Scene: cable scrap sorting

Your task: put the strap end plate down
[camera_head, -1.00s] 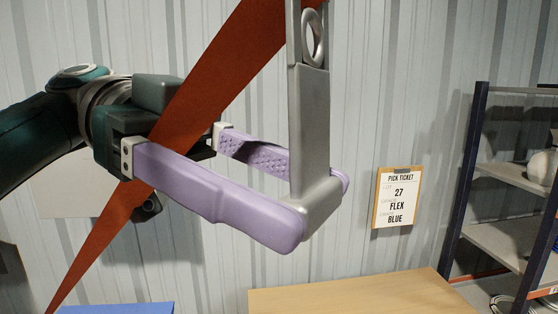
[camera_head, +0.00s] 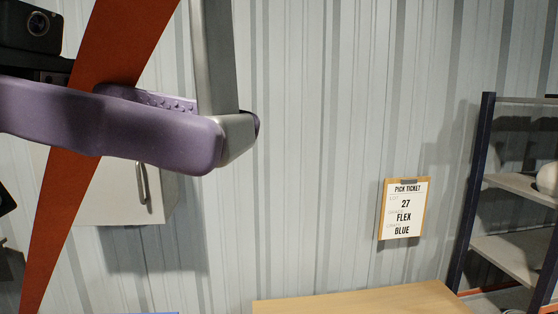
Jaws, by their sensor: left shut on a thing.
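The strap end plate (camera_head: 216,60) is a grey metal piece at the upper left of the head view, hanging upright with its lower end bent. My left gripper (camera_head: 215,140) has purple fingers shut on the lower end of the plate. The plate's upper part runs out of the top of the view. An orange-red strap (camera_head: 65,190) runs diagonally past the gripper, from the top edge down to the lower left. Plate and gripper are high in front of the wall, apart from the table. My right gripper is not in view.
A wooden table top (camera_head: 360,301) shows at the bottom centre, its visible part bare. A pick ticket (camera_head: 404,209) reading 27, FLEX, BLUE hangs on the corrugated wall. A dark-framed shelf (camera_head: 470,190) stands at the right. A white cabinet (camera_head: 110,195) is behind the strap.

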